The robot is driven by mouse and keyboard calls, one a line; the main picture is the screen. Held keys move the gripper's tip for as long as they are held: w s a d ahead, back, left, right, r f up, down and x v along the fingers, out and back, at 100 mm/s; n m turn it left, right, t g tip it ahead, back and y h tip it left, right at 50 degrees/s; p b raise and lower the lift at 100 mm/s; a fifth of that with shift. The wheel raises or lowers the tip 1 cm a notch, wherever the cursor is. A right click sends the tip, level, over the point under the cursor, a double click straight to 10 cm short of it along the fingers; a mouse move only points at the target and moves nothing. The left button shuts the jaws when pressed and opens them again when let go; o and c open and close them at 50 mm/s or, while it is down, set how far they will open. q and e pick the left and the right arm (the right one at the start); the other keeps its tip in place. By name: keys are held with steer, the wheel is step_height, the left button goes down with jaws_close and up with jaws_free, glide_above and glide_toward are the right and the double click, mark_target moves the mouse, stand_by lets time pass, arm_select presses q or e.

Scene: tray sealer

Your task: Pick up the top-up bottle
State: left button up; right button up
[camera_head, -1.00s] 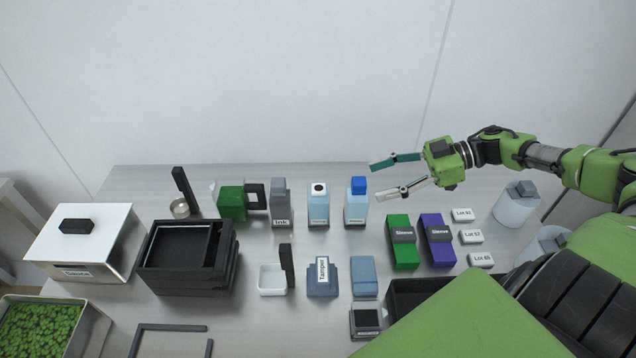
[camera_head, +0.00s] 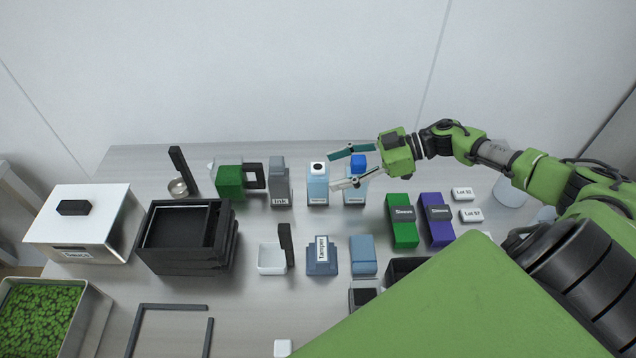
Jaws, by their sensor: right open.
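Two light blue bottles stand upright side by side at the back middle of the table. One has a white top with a dark round opening (camera_head: 318,190); the other has a blue cap (camera_head: 358,161). Their labels are too small to read, so I cannot tell which is the top-up bottle. My right gripper (camera_head: 332,171) is open and empty. In the picture its fingers pass above and below the blue cap, and their tips point left at the open-topped bottle. The lower finger hides part of the blue-capped bottle. I cannot tell whether anything touches. My left gripper is out of view.
A grey ink bottle (camera_head: 279,188) stands left of the bottles. Green (camera_head: 402,229) and purple (camera_head: 436,226) sleeve boxes lie to the right. A tamper (camera_head: 321,262) and blue block (camera_head: 363,262) stand in front. Black stacked trays (camera_head: 160,266) are at left.

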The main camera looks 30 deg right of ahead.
mark_target(328, 173)
steer(key=shift+x, duration=1.55)
steer(key=shift+d+f, duration=0.1)
steer(key=c, duration=1.3)
